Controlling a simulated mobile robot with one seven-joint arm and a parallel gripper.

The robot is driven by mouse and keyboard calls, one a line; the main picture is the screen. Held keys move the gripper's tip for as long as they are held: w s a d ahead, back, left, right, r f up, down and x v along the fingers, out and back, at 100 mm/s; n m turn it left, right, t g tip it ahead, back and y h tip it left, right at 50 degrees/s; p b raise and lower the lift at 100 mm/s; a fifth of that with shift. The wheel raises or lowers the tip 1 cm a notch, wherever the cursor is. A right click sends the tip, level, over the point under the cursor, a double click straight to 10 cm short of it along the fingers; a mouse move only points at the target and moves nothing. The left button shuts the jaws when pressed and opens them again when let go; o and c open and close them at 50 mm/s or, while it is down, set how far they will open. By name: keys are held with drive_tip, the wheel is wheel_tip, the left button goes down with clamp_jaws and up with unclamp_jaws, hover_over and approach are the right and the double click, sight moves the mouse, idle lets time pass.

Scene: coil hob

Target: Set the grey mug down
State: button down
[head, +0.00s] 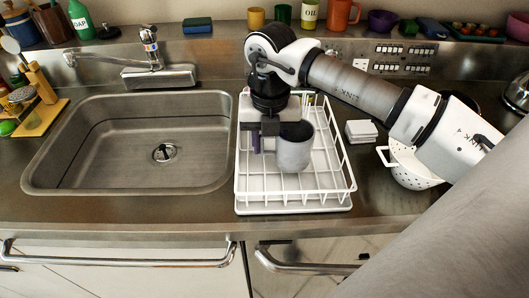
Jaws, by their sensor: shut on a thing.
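The grey mug (293,154) is in the head view, over the white wire dish rack (295,208) to the right of the sink. It looks upright, with its dark opening partly in view at the top. My gripper (272,136) points down at the mug's upper left and is shut on it. The fingertips are partly hidden by the mug and the gripper body. I cannot tell whether the mug's base touches the rack floor.
The empty sink (130,150) with its faucet (153,60) lies left of the rack. A white colander (408,168) and a small white stack (361,131) stand to the right. Several cups and bottles line the back ledge. The steel counter before the rack is clear.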

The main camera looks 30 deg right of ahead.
sight(268, 152)
wheel_tip(268, 152, down, 3)
drive_tip(key=shift+f+b, duration=0.1)
drive_tip(key=shift+b, duration=0.35)
drive_tip(key=shift+w, duration=0.2)
drive_tip(key=shift+s+r, duration=0.15)
drive_tip(key=shift+r, duration=0.05)
drive_tip(key=shift+f, duration=0.3)
drive_tip(key=c, duration=0.9)
unclamp_jaws()
drive_tip(key=shift+r, duration=0.1)
drive_tip(key=shift+r, duration=0.1)
wheel_tip(268, 152, up, 12)
drive_tip(key=shift+r+b, duration=0.1)
drive_tip(key=shift+b, duration=1.1)
